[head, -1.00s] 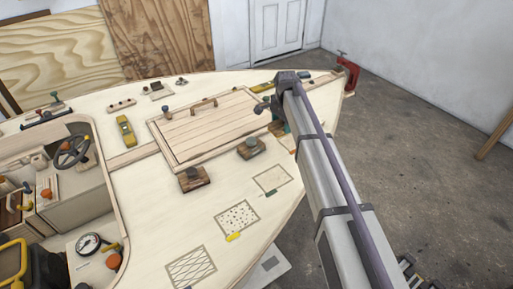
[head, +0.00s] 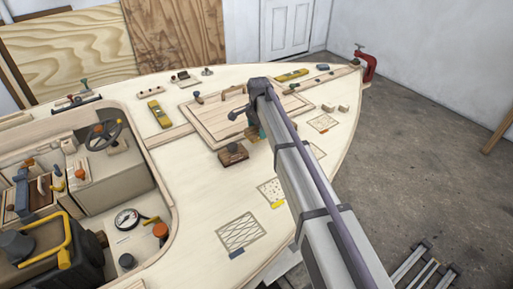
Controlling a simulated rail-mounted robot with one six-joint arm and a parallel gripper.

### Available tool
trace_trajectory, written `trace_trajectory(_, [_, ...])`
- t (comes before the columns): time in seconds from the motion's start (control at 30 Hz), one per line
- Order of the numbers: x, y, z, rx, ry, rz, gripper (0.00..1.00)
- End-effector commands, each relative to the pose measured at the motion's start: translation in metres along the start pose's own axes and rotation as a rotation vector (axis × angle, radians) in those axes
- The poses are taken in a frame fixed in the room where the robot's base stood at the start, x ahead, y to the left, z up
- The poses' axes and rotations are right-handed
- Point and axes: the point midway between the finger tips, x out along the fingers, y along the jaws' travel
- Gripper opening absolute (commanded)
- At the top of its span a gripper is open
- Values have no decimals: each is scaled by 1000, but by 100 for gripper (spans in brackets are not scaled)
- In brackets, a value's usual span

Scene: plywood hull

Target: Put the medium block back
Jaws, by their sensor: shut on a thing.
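My gripper (head: 256,134) is over the deck, beside the planked hatch's near edge, with its fingers largely hidden by my arm. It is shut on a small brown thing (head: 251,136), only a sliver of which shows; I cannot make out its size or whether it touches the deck. A dark wooden block with a round knob (head: 233,153) sits on the deck just left of and nearer than the gripper. Outlined patches mark the deck: a crosshatched one (head: 240,233), a dotted one (head: 269,190) and another at the far right (head: 323,122).
The planked hatch (head: 213,124) lies behind the gripper. An open cockpit with a steering wheel (head: 103,135) is at the left. Small light blocks (head: 343,108) stand at the far right, and a red clamp (head: 368,66) grips the bow. The near deck is mostly clear.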

Motion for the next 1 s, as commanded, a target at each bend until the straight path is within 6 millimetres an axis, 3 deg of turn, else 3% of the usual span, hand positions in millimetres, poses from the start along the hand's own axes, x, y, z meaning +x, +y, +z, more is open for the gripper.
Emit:
trace_trajectory(0.13, [8,0,0,0,0,0,45])
trace_trajectory(0.33, [46,0,0,0,0,0,45])
trace_trajectory(0.7, [45,0,0,0,0,0,41])
trace_trajectory(0.73, [44,0,0,0,0,0,69])
trace_trajectory(0.83, [43,0,0,0,0,0,77])
trace_trajectory(1.0, [43,0,0,0,0,0,77])
